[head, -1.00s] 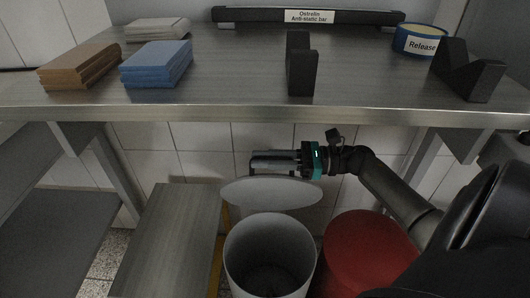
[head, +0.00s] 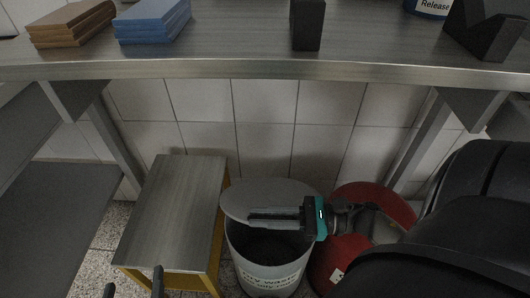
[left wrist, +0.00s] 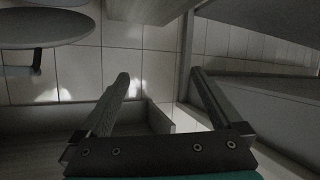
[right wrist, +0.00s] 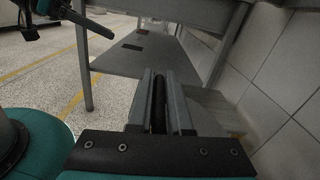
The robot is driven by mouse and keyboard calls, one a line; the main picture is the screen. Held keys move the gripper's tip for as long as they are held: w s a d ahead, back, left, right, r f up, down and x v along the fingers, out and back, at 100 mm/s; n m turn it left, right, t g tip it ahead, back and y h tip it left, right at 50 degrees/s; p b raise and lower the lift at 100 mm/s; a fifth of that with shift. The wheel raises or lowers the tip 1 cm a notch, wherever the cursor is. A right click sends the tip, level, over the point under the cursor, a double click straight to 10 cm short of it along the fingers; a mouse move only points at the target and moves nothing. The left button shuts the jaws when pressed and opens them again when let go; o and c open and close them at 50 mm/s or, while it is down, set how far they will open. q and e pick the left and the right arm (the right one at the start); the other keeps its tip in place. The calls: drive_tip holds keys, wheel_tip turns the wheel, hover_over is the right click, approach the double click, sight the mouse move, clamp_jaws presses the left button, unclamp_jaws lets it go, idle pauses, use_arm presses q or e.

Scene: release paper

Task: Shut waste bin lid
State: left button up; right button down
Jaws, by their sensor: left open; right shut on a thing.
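The white waste bin (head: 262,272) stands on the floor under the workbench, with a label on its front. Its pale round lid (head: 262,187) is tilted over the opening, and the dark inside still shows at the front. My right gripper (head: 250,215) lies across the lid, shut on what looks like its dark handle. In the right wrist view my right gripper (right wrist: 160,78) shows a dark strip between its fingers; the lid is not clear there. My left gripper (head: 132,284) is open and empty at the lower left; its spread fingers (left wrist: 160,85) fill the left wrist view.
A yellow-legged metal step (head: 180,200) stands left of the bin, and a red round bin (head: 372,203) is close on its right. The workbench (head: 250,70) overhangs them, carrying brown blocks (head: 72,22) and blue blocks (head: 152,20). A tiled wall stands behind.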

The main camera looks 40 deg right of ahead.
use_arm(q)
drive_tip(key=shift+s+d+r+n+t+h+b, duration=0.15)
drive_tip(key=shift+s+d+r+t+h+b, duration=0.15)
drive_tip(key=shift+t, duration=0.25)
drive_tip(key=shift+s+d+r+n+t+h+b, duration=0.1)
drive_tip(key=shift+d+r+t+b, duration=0.1)
drive_tip(key=shift+d+r+t, duration=0.3)
drive_tip(key=shift+s+d+r+n+t+h+b, duration=0.15)
drive_tip(key=shift+r+t+h+b, duration=0.1)
drive_tip(key=shift+t, duration=0.4)
use_arm(e)
drive_tip(key=shift+s+a+f+n, duration=0.45)
drive_tip(key=shift+s+a+f, duration=0.25)
drive_tip(key=shift+f, duration=1.3)
drive_tip(key=shift+s+a+f+n, duration=0.5)
drive_tip(key=shift+s+f, duration=0.25)
drive_tip(key=shift+f, duration=1.2)
drive_tip(key=shift+s+a+f+n, duration=0.45)
drive_tip(key=shift+s+a+f, duration=0.25)
drive_tip(key=shift+f, duration=1.3)
drive_tip(key=shift+d, duration=0.15)
drive_tip(key=c, duration=0.9)
unclamp_jaws()
drive_tip(key=shift+r, duration=0.15)
